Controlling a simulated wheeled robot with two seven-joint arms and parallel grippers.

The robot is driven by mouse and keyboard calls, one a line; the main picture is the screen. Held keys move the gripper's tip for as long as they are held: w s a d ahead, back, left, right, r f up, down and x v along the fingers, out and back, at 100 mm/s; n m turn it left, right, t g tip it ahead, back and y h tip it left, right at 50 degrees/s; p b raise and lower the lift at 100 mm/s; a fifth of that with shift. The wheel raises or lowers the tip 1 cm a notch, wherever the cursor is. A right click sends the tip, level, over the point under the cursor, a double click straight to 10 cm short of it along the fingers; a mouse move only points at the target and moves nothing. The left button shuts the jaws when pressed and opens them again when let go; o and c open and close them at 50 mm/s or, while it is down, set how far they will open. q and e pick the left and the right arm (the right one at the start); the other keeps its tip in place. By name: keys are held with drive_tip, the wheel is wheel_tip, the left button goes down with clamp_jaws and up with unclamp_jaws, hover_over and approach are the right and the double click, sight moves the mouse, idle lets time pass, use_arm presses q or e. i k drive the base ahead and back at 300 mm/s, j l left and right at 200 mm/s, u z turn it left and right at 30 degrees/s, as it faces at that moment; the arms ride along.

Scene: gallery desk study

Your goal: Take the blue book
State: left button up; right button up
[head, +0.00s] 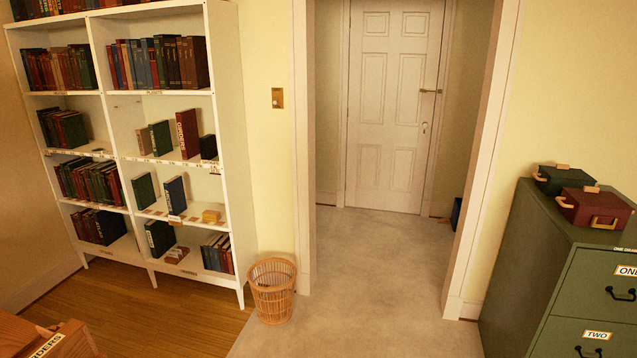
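A blue book (175,195) with white marks on its spine stands upright on a shelf of the white bookcase (228,150), in the right column, fourth row from the top. A dark green book (144,190) stands apart to its left, and a small yellow block (211,216) lies to its right. Other bluish spines show in the row of books (150,63) higher up and among the books (217,252) at lower right. Neither of my grippers is in view.
A wicker basket (272,290) stands on the floor right of the bookcase. A doorway leads to a closed white door (392,110). A green filing cabinet (540,270) with two boxes on top is at right. Wooden furniture (70,340) fills the lower left corner. The middle floor is clear.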

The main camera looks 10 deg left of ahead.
sight(175, 196)
drive_tip(key=i+j+u, duration=0.1)
drive_tip(key=i+u, duration=0.2)
drive_tip(key=i, duration=0.35)
drive_tip(key=i+u, duration=0.3)
drive_tip(key=i, duration=0.4)
drive_tip(key=i+l+u, duration=0.35)
drive_tip(key=i, duration=0.3)
drive_tip(key=i+j+u, duration=0.15)
drive_tip(key=i+u, duration=0.25)
drive_tip(key=i, duration=0.4)
drive_tip(key=i+u, duration=0.4)
drive_tip(key=i, duration=0.4)
